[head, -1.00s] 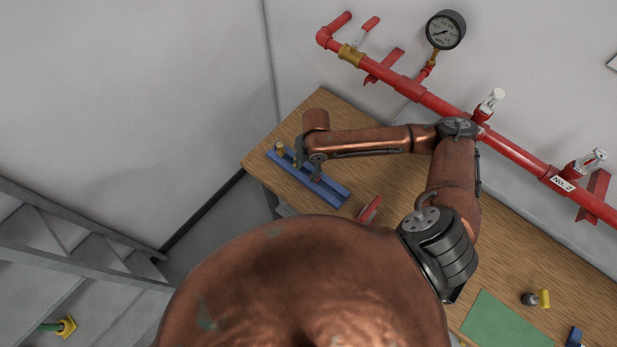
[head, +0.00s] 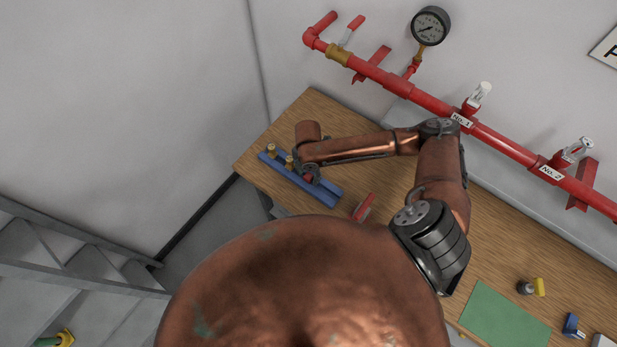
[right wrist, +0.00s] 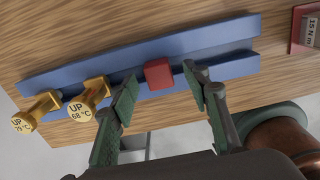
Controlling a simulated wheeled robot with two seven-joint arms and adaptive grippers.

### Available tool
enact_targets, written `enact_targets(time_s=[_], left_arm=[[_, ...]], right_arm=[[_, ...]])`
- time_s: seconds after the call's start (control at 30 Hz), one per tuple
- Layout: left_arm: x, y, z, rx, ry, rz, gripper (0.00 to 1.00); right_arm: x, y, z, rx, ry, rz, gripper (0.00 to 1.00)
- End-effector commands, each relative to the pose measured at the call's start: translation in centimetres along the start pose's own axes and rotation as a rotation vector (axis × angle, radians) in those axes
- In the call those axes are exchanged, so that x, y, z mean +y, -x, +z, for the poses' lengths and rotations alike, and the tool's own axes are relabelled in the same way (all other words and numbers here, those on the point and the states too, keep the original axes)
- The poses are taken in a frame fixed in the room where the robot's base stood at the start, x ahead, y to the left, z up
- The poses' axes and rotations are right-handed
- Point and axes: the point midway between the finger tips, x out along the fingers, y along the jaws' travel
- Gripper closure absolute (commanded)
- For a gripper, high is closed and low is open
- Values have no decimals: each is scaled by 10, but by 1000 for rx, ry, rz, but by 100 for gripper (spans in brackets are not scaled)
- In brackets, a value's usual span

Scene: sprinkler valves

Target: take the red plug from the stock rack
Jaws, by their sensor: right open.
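The blue stock rack (head: 325,191) lies on the wooden bench near its left end. The red plug (right wrist: 158,74) stands in the rack, with its red end facing the right wrist camera. In the head view the plug (head: 309,177) is mostly hidden by my right gripper (head: 307,174). In the right wrist view my right gripper (right wrist: 159,77) is open, with one fingertip on each side of the plug and gaps to it. Two brass sprinkler heads marked UP (right wrist: 82,102) (right wrist: 35,110) sit in the rack left of the plug. My left gripper is not in view.
A red-handled tool (head: 363,208) lies right of the rack; its "15 N m" label (right wrist: 309,28) shows in the right wrist view. The red pipe (head: 430,101) with valves runs along the wall behind the bench. A green mat (head: 505,318) lies at the right.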

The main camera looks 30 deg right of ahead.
Motion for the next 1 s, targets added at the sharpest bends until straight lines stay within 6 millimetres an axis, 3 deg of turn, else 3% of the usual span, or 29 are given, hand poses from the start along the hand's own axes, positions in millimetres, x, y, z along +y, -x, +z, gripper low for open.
enact_targets(time_s=[0.07, 0.7, 1.0], left_arm=[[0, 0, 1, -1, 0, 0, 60], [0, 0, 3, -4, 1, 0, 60], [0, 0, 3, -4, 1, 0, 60]], right_arm=[[0, 0, 0, 0, 0, 0, 56], [0, 0, 0, 0, 0, 0, 100], [0, 1, 0, 0, 0, 1, 100]])
